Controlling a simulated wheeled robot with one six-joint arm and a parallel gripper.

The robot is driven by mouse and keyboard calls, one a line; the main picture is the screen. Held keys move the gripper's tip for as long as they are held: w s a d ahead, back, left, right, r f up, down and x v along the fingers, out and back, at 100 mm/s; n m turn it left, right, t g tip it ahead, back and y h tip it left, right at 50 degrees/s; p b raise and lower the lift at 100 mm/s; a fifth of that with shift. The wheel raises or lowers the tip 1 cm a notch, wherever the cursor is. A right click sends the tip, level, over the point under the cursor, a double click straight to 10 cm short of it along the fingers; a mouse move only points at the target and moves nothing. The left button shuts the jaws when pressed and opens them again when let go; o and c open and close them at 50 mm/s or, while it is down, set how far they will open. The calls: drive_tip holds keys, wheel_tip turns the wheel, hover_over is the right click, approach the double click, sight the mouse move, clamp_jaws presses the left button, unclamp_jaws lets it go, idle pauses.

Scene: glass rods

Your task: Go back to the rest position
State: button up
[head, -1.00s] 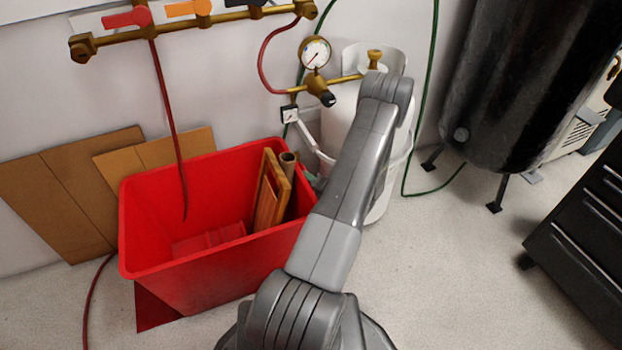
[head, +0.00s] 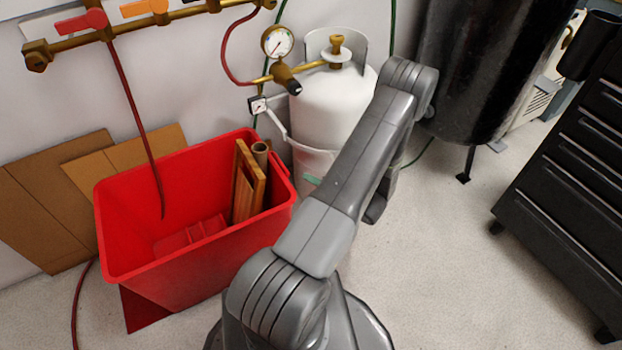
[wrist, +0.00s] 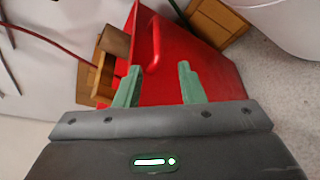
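My gripper (wrist: 159,85) shows in the wrist view with two green fingers set well apart and nothing between them. It points toward the red bin (wrist: 200,60), which lies beyond the fingertips. In the head view my grey arm reaches up and right, to the right of the red bin (head: 190,275). The gripper itself is mostly hidden behind the arm there.
The bin holds wooden pieces (head: 245,190). A white gas cylinder (head: 330,105) with a gauge (head: 277,41) stands behind my arm. A black tank (head: 480,70) and a black drawer cabinet (head: 580,170) stand at right. Floor (head: 450,250) between is clear.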

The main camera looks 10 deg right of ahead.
sight(282, 166)
drive_tip(key=b+x, duration=0.3)
drive_tip(key=x, duration=1.1)
drive_tip(key=shift+s, duration=0.1)
drive_tip(key=shift+a, duration=0.4)
drive_tip(key=shift+s+r, duration=0.1)
